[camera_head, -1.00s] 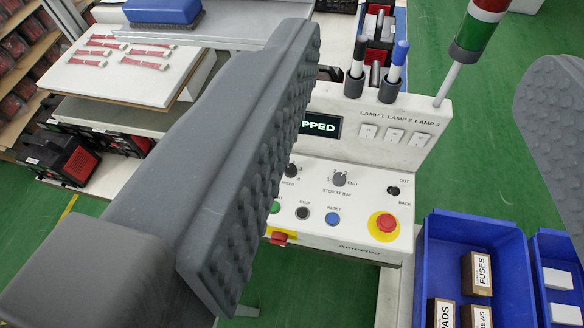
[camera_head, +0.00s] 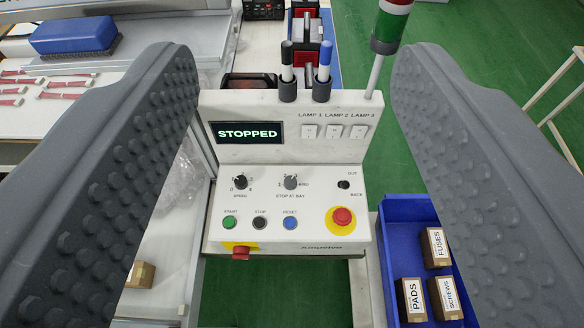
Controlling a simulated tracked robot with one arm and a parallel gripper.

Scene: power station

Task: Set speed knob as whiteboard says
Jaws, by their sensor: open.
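The speed knob (camera_head: 240,182) is a small black dial at the left of the white control panel (camera_head: 215,170), with numbers around it and "SPEED" below. Its exact setting is too small to read. A grey "STOP AT BAY" knob (camera_head: 291,183) sits to its right. The display (camera_head: 246,132) reads "STOPPED". My gripper (camera_head: 295,150) is open and empty, its two ridged grey fingers on either side of the panel, apart from it. The whiteboard's writing is not visible; a blue eraser-like block (camera_head: 75,33) lies at upper left.
Start (camera_head: 229,223), stop (camera_head: 260,223) and reset (camera_head: 290,223) buttons lie below the knobs. A red emergency button (camera_head: 342,216) is at right. Two markers (camera_head: 324,60) and a lamp pole (camera_head: 376,75) rise behind. A blue bin (camera_head: 400,215) of boxes stands right.

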